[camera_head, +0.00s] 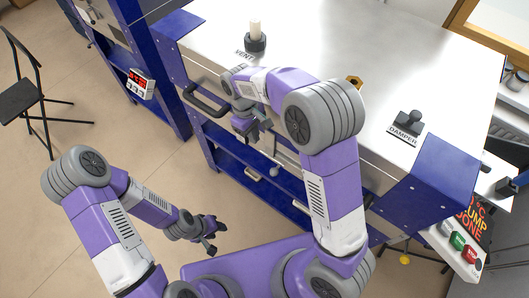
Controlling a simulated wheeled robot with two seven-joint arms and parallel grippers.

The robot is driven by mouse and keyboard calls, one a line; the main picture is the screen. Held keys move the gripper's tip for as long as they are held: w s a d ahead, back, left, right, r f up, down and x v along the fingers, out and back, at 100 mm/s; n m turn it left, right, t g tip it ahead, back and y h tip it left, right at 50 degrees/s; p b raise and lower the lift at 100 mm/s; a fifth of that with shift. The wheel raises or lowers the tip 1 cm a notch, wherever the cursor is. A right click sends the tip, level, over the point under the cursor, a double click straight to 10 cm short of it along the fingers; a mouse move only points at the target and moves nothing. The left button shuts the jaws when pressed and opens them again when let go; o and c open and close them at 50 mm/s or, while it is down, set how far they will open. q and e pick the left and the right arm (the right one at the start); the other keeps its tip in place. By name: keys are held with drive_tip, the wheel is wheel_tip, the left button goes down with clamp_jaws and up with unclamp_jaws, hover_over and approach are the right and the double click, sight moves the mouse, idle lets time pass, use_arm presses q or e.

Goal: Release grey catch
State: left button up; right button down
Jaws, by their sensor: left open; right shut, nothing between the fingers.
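The kiln's steel lid (330,45) appears down, with a black bar handle (205,103) on its front left. A small grey knob on a thin rod (274,171) shows at the kiln's front, just below my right gripper; it may be the grey catch, but I cannot tell for sure. My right gripper (252,136) is shut and empty at the kiln's front edge, right of the handle. Its hand and forearm hide part of that front, and I cannot tell whether it touches anything. My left gripper (216,239) is open and empty, low over the floor before the kiln.
A vent plug (255,42) and a black damper knob (408,122) stand on the lid. A red-digit controller (139,84) is at left, a button box (458,248) at right. A black chair (38,92) stands far left.

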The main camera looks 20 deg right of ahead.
drive_tip(key=shift+r, duration=0.25)
drive_tip(key=shift+s, duration=0.1)
drive_tip(key=shift+f, duration=0.1)
drive_tip(key=s+d+f+b, duration=0.3)
drive_tip(key=s+f, duration=0.1)
drive_tip(key=f, duration=0.7)
drive_tip(key=shift+d+f+b, duration=0.15)
drive_tip(key=shift+f+b, duration=0.1)
drive_tip(key=shift+b, duration=0.05)
drive_tip(key=shift+s, duration=0.1)
